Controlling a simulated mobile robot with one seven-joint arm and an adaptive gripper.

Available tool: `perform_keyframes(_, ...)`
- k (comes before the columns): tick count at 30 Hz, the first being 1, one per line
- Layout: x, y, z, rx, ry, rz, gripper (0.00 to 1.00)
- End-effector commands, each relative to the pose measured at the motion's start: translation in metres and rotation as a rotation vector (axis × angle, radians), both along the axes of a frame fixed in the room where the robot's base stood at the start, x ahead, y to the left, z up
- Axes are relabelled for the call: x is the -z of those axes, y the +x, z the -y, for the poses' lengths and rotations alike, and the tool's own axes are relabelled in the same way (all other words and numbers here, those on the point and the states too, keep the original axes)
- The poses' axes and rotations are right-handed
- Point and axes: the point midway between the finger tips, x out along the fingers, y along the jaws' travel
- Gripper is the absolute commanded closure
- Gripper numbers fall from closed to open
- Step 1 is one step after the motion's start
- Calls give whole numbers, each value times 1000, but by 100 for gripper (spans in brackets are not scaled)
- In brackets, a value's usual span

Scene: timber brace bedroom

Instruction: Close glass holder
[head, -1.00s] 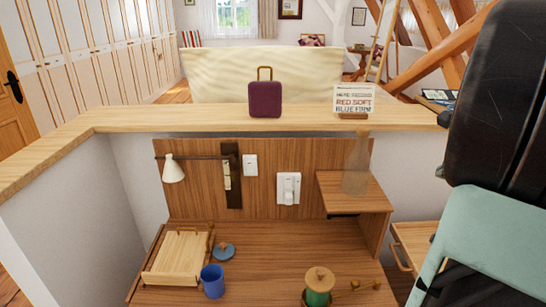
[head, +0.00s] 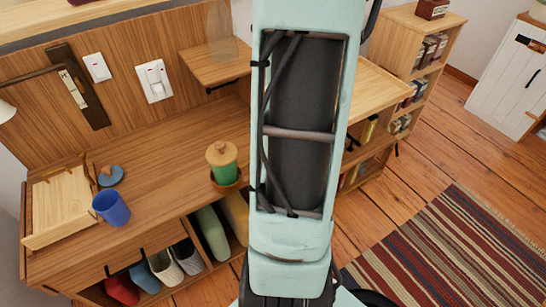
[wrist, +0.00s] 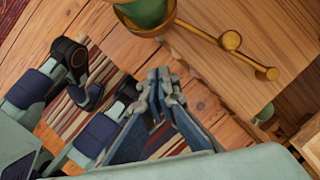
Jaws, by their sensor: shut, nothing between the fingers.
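No part is clearly recognisable as the glass holder, so I cannot tell whether it is open. The low compartment (head: 130,265) under the wooden desk holds several rounded items in red, blue, white and green; my arm hides part of the desk's right side. A clear glass vessel (head: 221,35) stands on the small raised shelf. My gripper (wrist: 161,82) shows in the wrist view, shut and empty, above the floor side of a wooden edge. The green jar's base (wrist: 148,14) is above it in that picture. The gripper is not visible in the head view.
The desk top (head: 165,200) carries a wooden tray (head: 62,205), a blue mug (head: 111,208), a blue lid (head: 110,175) and a wood-lidded green jar (head: 222,165). A bookcase (head: 425,45) stands at right. Open floor and a striped rug (head: 450,255) lie at lower right.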

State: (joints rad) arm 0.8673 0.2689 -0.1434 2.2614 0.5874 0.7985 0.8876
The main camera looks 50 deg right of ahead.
Motion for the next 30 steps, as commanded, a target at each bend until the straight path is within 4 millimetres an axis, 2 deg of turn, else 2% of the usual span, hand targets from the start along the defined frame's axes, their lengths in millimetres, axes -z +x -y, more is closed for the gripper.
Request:
perform_keyframes(1, 15, 2, -3, -1, 2, -2, 100)
perform_keyframes(3, 23, 7, -8, -1, 1, 0, 100)
perform_keyframes(6, 19, 19, -19, -3, -2, 2, 100)
perform_keyframes(12, 18, 31, -31, -1, -2, 0, 100)
perform_keyframes(30, 17, 36, -34, 12, -2, 0, 100)
